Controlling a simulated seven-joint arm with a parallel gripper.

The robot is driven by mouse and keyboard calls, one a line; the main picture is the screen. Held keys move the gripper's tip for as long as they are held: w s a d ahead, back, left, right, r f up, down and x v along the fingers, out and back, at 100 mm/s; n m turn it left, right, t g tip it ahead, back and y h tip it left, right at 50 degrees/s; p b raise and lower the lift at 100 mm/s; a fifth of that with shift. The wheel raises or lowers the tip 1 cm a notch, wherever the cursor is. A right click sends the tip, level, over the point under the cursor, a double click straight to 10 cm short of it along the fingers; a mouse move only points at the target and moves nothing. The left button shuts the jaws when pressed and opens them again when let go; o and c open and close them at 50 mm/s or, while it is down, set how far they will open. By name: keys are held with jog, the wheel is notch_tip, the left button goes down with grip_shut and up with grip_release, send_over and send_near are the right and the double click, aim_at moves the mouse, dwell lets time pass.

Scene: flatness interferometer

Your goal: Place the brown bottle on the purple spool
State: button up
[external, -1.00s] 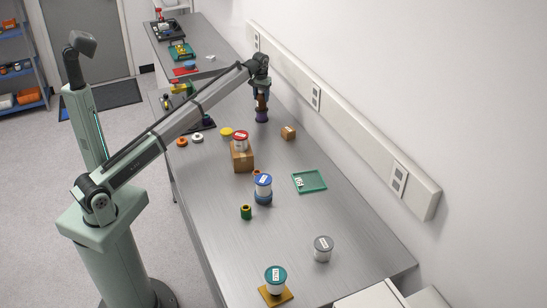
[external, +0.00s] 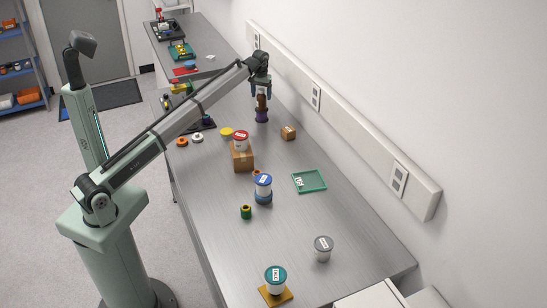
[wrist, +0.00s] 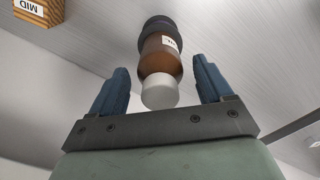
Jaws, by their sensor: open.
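The brown bottle (external: 262,102) stands upright on top of the purple spool (external: 262,116) toward the far end of the long bench. In the wrist view the bottle (wrist: 160,60) shows its white cap and part of a label, with the dark spool (wrist: 160,24) under its base. My gripper (external: 261,92) is open above the bottle, pointing down. In the wrist view the two blue fingers of my gripper (wrist: 160,75) stand apart on either side of the bottle's cap end, with gaps to both sides.
A small cardboard box (external: 288,133) stands to the right of the spool. A larger box (external: 242,157) with a red-lidded tin (external: 241,139) on it stands nearer the camera. A blue-lidded tin (external: 264,184) and a green tray (external: 309,181) are farther forward. The wall is close on the right.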

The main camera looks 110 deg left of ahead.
notch_tip(320, 180, up, 11)
jog(key=shift+f, duration=0.1)
dwell(0.3)
